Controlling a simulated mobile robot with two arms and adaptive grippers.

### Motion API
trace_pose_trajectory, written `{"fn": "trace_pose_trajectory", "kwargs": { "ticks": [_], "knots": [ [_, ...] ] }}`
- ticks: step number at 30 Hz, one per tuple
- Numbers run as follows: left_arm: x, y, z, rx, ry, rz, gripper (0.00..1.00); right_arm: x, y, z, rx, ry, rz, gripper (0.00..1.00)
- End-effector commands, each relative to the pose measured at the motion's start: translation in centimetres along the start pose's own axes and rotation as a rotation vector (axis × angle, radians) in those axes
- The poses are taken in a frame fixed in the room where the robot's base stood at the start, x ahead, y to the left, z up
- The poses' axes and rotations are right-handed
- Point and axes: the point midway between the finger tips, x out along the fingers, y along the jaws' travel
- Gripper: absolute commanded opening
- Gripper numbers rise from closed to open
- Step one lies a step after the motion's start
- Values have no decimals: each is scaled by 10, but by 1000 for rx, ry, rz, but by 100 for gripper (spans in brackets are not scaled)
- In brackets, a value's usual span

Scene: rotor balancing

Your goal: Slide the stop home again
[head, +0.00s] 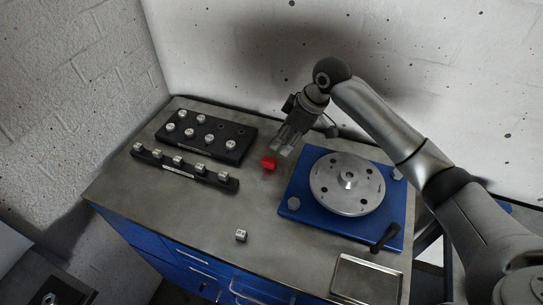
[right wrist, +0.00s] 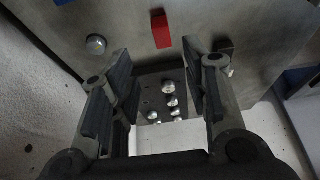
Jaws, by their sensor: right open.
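The stop appears to be the small red block (head: 268,163), on the grey bench just left of the blue base plate (head: 291,217). In the right wrist view the red block (right wrist: 161,29) lies beyond the fingertips, near the top middle. My right gripper (head: 284,148) is open and empty, above and behind the red block in the head view, apart from it. The wrist view shows both fingers (right wrist: 158,57) spread with nothing between them. A silver rotor disc (head: 338,190) with a central hub sits on the blue plate. My left gripper is not in view.
A black block (head: 236,134) with several silver weights and a black strip (head: 213,178) of weights lie at the left. A loose weight (head: 241,235) lies near the front edge. A metal tray (head: 367,280) and black handle (head: 385,237) are front right.

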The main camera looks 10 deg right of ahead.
Motion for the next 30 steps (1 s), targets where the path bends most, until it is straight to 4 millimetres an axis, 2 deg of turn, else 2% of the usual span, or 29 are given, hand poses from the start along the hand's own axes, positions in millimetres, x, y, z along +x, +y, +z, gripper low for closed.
{"fn": "trace_pose_trajectory", "kwargs": {
  "ticks": [5, 12, 18, 24, 30],
  "knots": [
    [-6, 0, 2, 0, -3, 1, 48, 20, -1, 0, 0, -3, -3, 43],
    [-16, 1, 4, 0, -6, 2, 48, 67, -1, -1, 1, -2, -2, 43],
    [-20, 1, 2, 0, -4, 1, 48, 94, -1, 0, 0, -1, -1, 43],
    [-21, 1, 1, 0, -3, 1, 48, 105, -1, 0, -2, -1, 1, 43],
    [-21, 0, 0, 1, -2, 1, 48, 106, 0, 0, -2, -1, 2, 43]
  ]
}}
